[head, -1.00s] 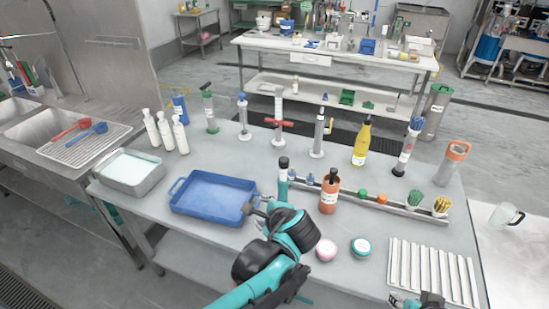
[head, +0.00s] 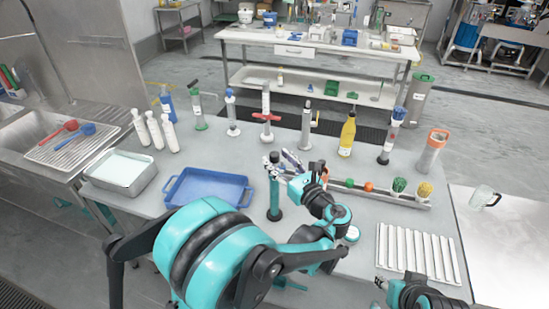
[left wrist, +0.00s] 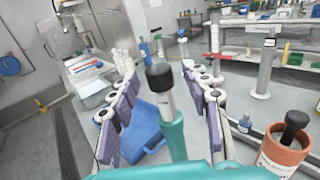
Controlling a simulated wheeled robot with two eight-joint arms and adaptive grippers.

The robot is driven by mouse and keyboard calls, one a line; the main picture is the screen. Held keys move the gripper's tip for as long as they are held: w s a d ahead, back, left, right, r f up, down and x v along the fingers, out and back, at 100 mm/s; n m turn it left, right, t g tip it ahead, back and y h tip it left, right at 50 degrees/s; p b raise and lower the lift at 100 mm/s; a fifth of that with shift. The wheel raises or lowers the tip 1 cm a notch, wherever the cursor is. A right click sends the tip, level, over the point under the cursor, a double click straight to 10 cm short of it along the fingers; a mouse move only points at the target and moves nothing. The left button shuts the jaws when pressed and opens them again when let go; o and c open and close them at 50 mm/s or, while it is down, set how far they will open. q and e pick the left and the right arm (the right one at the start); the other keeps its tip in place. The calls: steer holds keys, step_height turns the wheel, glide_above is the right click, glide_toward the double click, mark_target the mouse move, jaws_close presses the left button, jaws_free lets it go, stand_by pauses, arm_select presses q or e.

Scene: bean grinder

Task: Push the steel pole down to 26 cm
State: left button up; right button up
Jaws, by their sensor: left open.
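A short steel pole (left wrist: 169,102) with a black knob (left wrist: 160,77) stands upright from a teal cylinder (left wrist: 182,137) in the left wrist view. In the head view, the teal cylinder (head: 274,200) stands on the table, its top partly hidden by my left gripper (head: 282,160). My left gripper is open, with purple-padded fingers on either side of the knob and pole, apart from them in the left wrist view (left wrist: 157,67). A taller grey post (head: 306,122) on a round base stands farther back. My right gripper (head: 381,284) is at lower right, too small to read.
A blue tray (head: 165,197) lies left of the cylinder. An orange cylinder with a black handle (left wrist: 278,158) is close on the right. A rack (head: 418,203) with brushes, a ribbed white tray (head: 379,250) and a yellow bottle (head: 347,135) are farther right.

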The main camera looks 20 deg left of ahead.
arm_select(q)
steer(key=shift+x, duration=1.15)
jaws_close()
step_height(320, 180, down, 5)
steer(key=b, duration=0.3)
steer(key=shift+s+r+b, duration=0.1)
steer(key=shift+r+b, duration=0.05)
steer(key=shift+b, duration=0.2)
steer(key=shift+s+r, duration=0.15)
jaws_free()
steer(key=shift+w, duration=0.2)
steer(key=shift+s+d, duration=0.1)
steer(key=v, duration=1.1)
steer(key=shift+s+d, duration=0.25)
steer(key=shift+d, duration=0.05)
